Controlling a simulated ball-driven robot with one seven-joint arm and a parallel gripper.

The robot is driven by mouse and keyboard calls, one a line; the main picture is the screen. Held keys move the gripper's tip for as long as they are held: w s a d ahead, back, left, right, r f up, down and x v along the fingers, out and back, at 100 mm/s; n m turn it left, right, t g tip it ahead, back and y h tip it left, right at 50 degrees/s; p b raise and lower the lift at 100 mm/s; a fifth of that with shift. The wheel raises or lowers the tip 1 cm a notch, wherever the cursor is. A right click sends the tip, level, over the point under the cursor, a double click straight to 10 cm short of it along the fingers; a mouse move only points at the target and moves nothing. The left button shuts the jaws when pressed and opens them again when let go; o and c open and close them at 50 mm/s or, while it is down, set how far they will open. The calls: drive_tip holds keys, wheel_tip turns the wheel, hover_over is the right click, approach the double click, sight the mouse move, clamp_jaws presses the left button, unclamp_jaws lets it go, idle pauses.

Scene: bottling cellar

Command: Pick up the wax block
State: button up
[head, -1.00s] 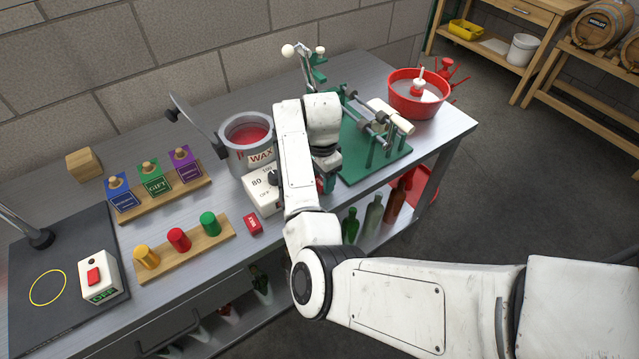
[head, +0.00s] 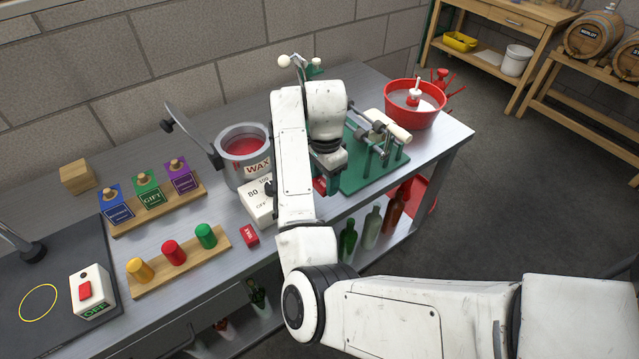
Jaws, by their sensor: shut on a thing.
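My gripper (head: 328,178) is low over the bench, to the right of the wax pot and at the left edge of the green stand. My own arm hides most of its fingers. It is shut on a red block, which I take as the wax block (head: 319,187); only a small part of it shows beside the arm. I cannot tell whether it touches the bench. A second small red block (head: 249,235) with pale lettering lies on the bench in front of the white control box, apart from my gripper.
The wax pot (head: 243,160) and white control box (head: 258,205) stand left of my arm. The green bottling stand (head: 365,175) and red tub (head: 414,112) are to the right. Racks of stamps (head: 158,208) and coloured capsules (head: 180,262) are at the left.

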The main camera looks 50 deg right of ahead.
drive_tip(key=s+a+r+p, duration=0.3)
drive_tip(key=s+r, duration=0.3)
drive_tip(key=s, duration=0.4)
drive_tip(key=shift+s+a+r, duration=0.25)
drive_tip(key=shift+a+r, duration=0.15)
drive_tip(key=shift+a, duration=0.3)
idle(0.3)
